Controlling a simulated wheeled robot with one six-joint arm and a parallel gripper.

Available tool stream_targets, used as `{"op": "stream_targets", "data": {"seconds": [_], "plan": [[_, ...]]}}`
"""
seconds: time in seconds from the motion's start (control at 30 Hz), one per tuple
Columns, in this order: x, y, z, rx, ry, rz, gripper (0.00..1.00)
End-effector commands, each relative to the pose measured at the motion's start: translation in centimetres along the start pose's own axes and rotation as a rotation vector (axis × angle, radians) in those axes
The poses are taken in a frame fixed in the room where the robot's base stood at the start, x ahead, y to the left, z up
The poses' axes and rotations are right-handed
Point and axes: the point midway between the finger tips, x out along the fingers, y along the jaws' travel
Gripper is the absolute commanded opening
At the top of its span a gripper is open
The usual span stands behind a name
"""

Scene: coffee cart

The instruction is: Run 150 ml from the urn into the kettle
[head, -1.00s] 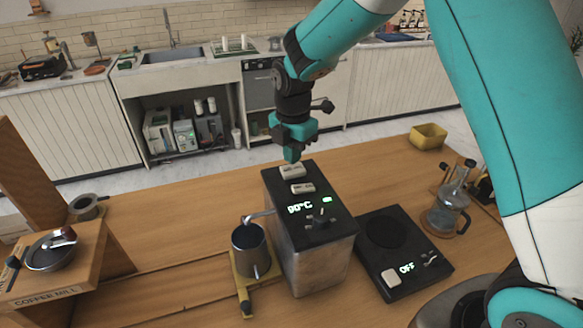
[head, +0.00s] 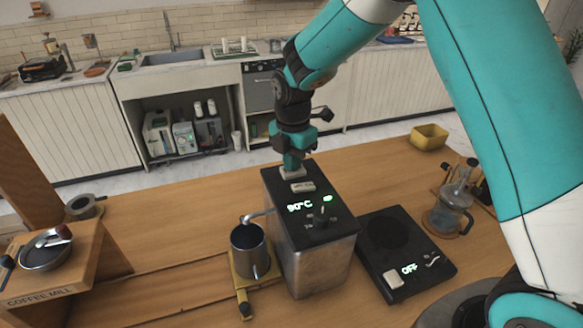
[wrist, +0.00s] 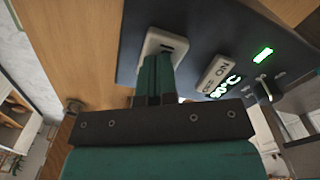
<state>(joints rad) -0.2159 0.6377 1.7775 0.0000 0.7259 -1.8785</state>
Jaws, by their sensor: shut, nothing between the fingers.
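The urn (head: 318,262) is a tall metal box with a black top, and its display reads 90°C with a green bar lit. A pale far button (wrist: 168,42) and a pale ON button (wrist: 216,74) are on its top. My gripper (head: 291,168) is shut and empty, its fingertips down at the far button; they seem to touch it in the wrist view (wrist: 158,58). The kettle (head: 250,262), a grey metal pot, stands upright under the urn's spout (head: 258,215) at the left. Its inside is dark, so I cannot tell the level.
The kettle stands on a yellow stand (head: 240,284). A glass press (head: 452,208) and a yellow bowl (head: 429,137) are further right. A coffee mill (head: 60,270) stands at the left.

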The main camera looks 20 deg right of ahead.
Motion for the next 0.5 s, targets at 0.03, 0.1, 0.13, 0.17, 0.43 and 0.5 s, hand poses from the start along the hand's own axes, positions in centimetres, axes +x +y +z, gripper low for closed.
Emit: {"op": "stream_targets", "data": {"seconds": [0.03, 0.1, 0.13, 0.17, 0.43, 0.5], "plan": [[0.1, 0.0, 0.0, 0.000, 0.000, 0.000, 0.00], [0.1, 0.0, 0.0, 0.000, 0.000, 0.000, 0.00], [0.1, 0.0, 0.0, 0.000, 0.000, 0.000, 0.00], [0.1, 0.0, 0.0, 0.000, 0.000, 0.000, 0.00], [-1.1, 0.0, 0.0, 0.000, 0.000, -0.001, 0.00], [-1.6, 0.0, 0.0, 0.000, 0.000, -0.001, 0.00]]}}
